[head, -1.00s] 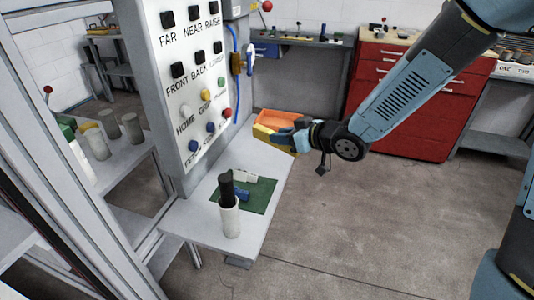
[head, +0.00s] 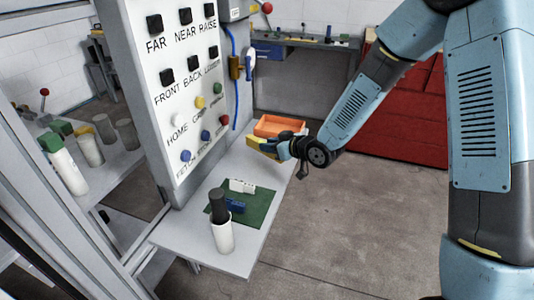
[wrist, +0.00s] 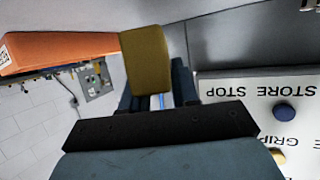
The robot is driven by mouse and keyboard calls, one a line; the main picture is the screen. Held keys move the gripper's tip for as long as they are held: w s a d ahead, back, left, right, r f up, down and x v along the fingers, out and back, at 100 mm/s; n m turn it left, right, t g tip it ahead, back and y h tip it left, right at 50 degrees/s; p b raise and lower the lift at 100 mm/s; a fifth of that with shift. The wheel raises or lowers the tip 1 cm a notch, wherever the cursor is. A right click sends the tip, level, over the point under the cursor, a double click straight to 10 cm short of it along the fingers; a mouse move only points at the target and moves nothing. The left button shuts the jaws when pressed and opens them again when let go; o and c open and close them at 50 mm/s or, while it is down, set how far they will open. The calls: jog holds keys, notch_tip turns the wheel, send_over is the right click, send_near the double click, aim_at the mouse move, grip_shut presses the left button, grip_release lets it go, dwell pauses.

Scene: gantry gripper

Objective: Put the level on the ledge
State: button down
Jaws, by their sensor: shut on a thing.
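My gripper (head: 277,149) is shut on a yellow block, which I take to be the level (head: 260,145). In the head view it is held over the far part of the light grey ledge (head: 197,236), in front of the orange bin. In the wrist view the level (wrist: 147,58) stands up between the fingers, its face olive yellow. The ledge juts out below the button panel. I cannot tell the exact gap between the level and the ledge.
An orange bin (head: 291,122) stands at the ledge's far end. A green mat (head: 259,211) carries a white block (head: 242,186) and a blue block (head: 236,206). A white cup (head: 223,240) with a dark cylinder stands nearby. The button panel (head: 188,100) rises at the left.

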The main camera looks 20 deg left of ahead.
jog(key=shift+w+a+f, duration=0.1)
jog(key=shift+a+f, duration=0.2)
notch_tip(320, 180, down, 3)
jog(key=shift+r, duration=0.1)
jog(key=shift+a, duration=0.1)
jog(key=shift+f, duration=0.2)
jog(key=c, duration=0.8)
grip_release()
jog(key=shift+c, duration=0.2)
jog(key=shift+r, duration=0.1)
